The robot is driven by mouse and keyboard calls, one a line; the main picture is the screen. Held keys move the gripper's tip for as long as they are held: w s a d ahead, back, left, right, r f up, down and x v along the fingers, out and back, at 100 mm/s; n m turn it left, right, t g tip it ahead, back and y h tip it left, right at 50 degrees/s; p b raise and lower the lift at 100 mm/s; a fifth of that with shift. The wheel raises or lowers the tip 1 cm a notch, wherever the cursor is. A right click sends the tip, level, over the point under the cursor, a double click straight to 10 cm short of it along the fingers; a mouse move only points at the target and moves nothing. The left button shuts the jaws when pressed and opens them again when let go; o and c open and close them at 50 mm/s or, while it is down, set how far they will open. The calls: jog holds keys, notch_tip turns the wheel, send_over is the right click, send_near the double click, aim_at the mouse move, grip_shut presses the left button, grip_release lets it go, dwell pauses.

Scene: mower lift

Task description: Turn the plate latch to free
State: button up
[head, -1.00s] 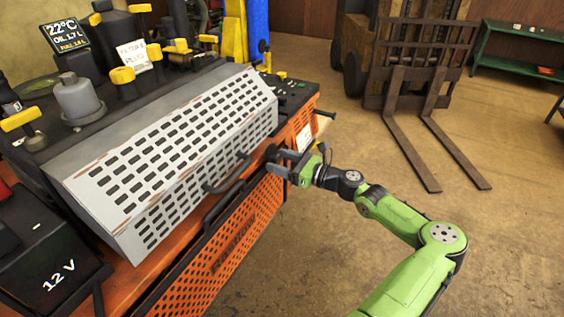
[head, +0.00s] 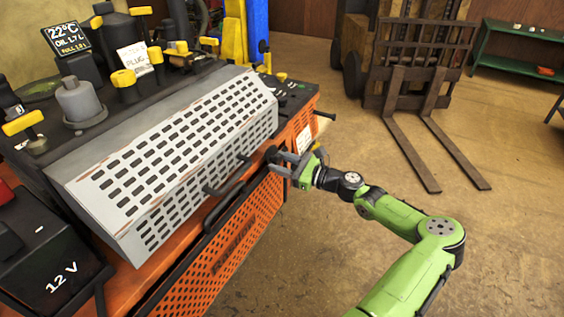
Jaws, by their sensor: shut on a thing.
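The grey perforated plate (head: 185,150) lies sloped across the top of the orange machine. The plate latch (head: 271,154) is a small dark part at the right end of the plate's lower edge, partly hidden by my gripper. My gripper (head: 278,160) reaches in from the right and is shut on the latch. The fingers are rolled, so both grey fingers show, one above the other. The exact angle of the latch is too small to tell.
A dark handle (head: 228,180) sticks out from the plate's lower edge, left of my gripper. A dark peg (head: 326,115) juts from the machine's right end. A 12 V battery (head: 50,255) stands at the left. Forklift forks (head: 410,140) lie behind my arm, with open floor between.

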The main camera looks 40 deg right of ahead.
jog(key=n, duration=0.3)
jog(key=shift+n, duration=0.4)
jog(key=n, duration=0.3)
jog(key=shift+n+b, duration=0.3)
jog(key=shift+b, duration=0.05)
jog(key=n+b, duration=0.2)
jog(key=n, duration=0.2)
jog(key=shift+d, duration=0.1)
jog(key=shift+n+b, duration=0.8)
jog(key=shift+n, duration=1)
jog(key=shift+r, duration=0.1)
jog(key=o, duration=1)
jog(key=shift+o, duration=0.2)
